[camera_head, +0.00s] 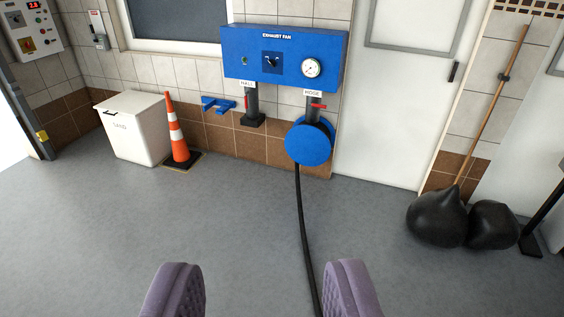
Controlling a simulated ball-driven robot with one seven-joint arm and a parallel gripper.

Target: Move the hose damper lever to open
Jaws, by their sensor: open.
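A blue exhaust fan box (288,57) hangs on the tiled wall with a dial gauge (311,68) and a switch (271,61). A dark pipe labelled "HOSE" drops from its right side, with a small red hose damper lever (317,106) sticking out to the right. A blue round hose reel (308,143) is below it. A second dark pipe labelled "HALL" (251,104) at the left has its own red lever, seen small. My gripper (262,290) shows two purple fingers at the bottom, wide apart and empty, well short of the wall.
A black hose (304,235) runs from the reel along the floor toward me. A white sand bin (134,125) and an orange cone (177,133) stand left. A white door (388,110), black bags (438,217) and a broom (495,95) are right. Grey floor (230,215) ahead is mostly clear.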

